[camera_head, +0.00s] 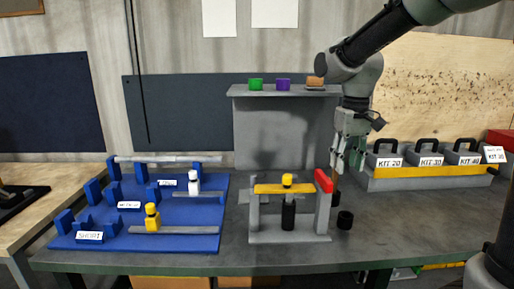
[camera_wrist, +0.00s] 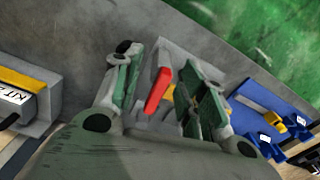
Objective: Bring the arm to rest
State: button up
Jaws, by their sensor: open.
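My gripper (camera_head: 347,162) hangs fingers down above the bench, to the right of the grey fixture (camera_head: 288,238) and its red end block (camera_head: 323,181). In the wrist view my gripper (camera_wrist: 168,85) has its two fingers spread apart with nothing held between them. The red block (camera_wrist: 158,90) shows in the gap between the fingers, beyond them on the fixture. My arm comes down from the upper right in the head view.
The fixture carries a yellow bar (camera_head: 284,188) and a black bottle (camera_head: 288,213). A blue rack (camera_head: 205,235) lies left. A grey kit tray (camera_head: 400,184) stands right. A shelf (camera_head: 270,93) rises behind. The front right bench is clear.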

jog(key=s+d+t, duration=0.1)
jog(key=s+d, duration=0.2)
jog(key=s, duration=0.3)
jog(key=s+d+m+t, duration=0.1)
jog(key=s+d, duration=0.3)
jog(key=s, duration=0.3)
jog(key=s+d+r+m+t, duration=0.1)
jog(key=s+d+t, duration=0.1)
jog(key=s, duration=0.5)
jog(key=shift+s+d, duration=0.25)
jog(key=shift+d, duration=0.55)
jog(key=shift+o, duration=0.4)
jog(key=shift+r, duration=0.1)
